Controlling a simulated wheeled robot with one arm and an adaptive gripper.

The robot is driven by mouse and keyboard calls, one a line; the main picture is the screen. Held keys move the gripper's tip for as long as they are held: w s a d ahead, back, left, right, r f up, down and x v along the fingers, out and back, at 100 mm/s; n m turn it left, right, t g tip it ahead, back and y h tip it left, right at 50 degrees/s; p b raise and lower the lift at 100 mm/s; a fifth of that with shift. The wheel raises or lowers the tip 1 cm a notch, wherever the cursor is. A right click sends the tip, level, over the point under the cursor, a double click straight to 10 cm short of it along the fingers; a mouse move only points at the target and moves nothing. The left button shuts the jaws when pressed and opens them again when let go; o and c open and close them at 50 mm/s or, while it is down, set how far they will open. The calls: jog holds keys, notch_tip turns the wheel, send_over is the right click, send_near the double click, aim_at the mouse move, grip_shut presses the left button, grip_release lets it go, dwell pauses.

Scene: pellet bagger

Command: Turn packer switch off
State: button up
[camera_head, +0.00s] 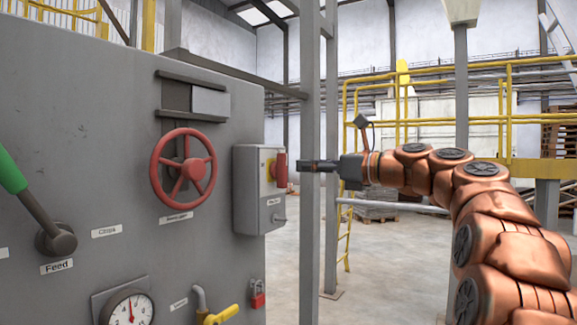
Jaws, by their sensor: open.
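The packer switch looks to be the red knob (280,168) on a yellow plate (270,168), on the side of a grey box (249,190) at the right end of the grey panel. A small label on the box is too small to read surely. My gripper (300,166) is open, just right of the red knob at about its height and pointing left at it. Whether the fingertips touch the knob cannot be told. My copper-coloured arm reaches in from the lower right.
The panel (110,130) holds a red handwheel (183,167), a green-handled lever (30,195), a gauge (128,308), a yellow valve handle (220,315) and a red padlock (258,294). A grey post (310,240) stands behind the gripper. Yellow railings (430,92) stand behind.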

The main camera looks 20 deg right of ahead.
aim_at(287, 165)
jog(key=x, duration=0.6)
jog(key=shift+w+a+f+p, duration=0.1)
jog(key=shift+w+a+p, duration=0.1)
jog(key=shift+p, duration=0.1)
